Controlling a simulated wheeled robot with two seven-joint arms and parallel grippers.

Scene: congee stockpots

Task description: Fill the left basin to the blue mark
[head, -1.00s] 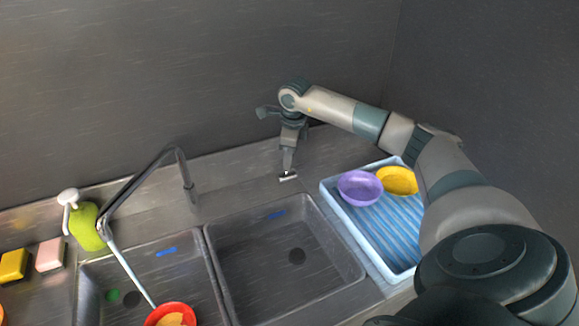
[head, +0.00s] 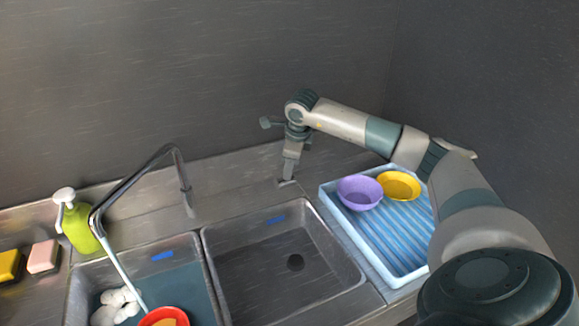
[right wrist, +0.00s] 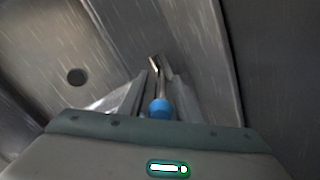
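The left basin (head: 190,262) holds bluish water with white foam (head: 112,308) on its left side. A blue mark (head: 162,256) shows on its back wall, above the water. My right gripper (head: 287,182) points down at the counter behind the right basin. In the right wrist view its fingers (right wrist: 158,80) sit close on both sides of a thin metal lever with a blue end (right wrist: 160,108), and look shut on it. My left gripper is not in view.
The right basin (head: 345,272) is empty, with a dark drain and its own blue mark. A blue rack (head: 415,240) holds a purple bowl (head: 360,190) and a yellow bowl (head: 398,184). A red bowl (head: 182,313), soap bottle (head: 80,228) and sponges (head: 43,257) are at left.

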